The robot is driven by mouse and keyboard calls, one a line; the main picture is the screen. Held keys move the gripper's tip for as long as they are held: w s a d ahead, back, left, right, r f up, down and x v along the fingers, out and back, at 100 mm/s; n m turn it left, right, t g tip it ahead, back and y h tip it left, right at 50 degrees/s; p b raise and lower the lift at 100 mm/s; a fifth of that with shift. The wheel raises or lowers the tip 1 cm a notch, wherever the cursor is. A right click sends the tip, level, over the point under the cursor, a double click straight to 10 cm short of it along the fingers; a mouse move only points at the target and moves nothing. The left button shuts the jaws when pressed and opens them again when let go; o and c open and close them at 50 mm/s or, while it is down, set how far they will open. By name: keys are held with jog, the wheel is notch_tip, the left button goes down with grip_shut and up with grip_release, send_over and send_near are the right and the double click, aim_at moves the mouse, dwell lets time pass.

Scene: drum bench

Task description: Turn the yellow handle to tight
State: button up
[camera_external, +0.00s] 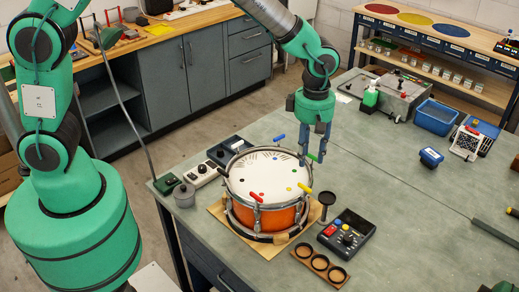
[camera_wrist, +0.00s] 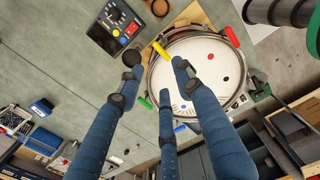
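The drum (camera_external: 263,215) has an orange shell and a white head, and sits on a tan mat on the bench. Coloured handles stand around its rim. The yellow handle (camera_external: 305,188) is at the right front of the rim; in the wrist view the yellow handle (camera_wrist: 160,50) lies at the drum's left edge. My gripper (camera_external: 318,152) is above the back right of the drum, fingers pointing down. In the wrist view my gripper (camera_wrist: 157,70) has its fingers spread, with nothing between them; the yellow handle appears between two fingertips, apparently beyond them. Any tightness marking is too small to read.
The green handle (camera_external: 311,157) is close to my fingers; the blue handle (camera_external: 279,138) and red handle (camera_external: 256,196) are also on the rim. A black cup-like stand (camera_external: 327,199) and a black control box (camera_external: 347,236) are right of the drum.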

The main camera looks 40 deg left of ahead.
aim_at(306, 187)
notch_tip(306, 187, down, 13)
jog(key=shift+f+p, duration=0.1)
jog(key=shift+p, duration=0.25)
dwell(0.3)
grip_shut()
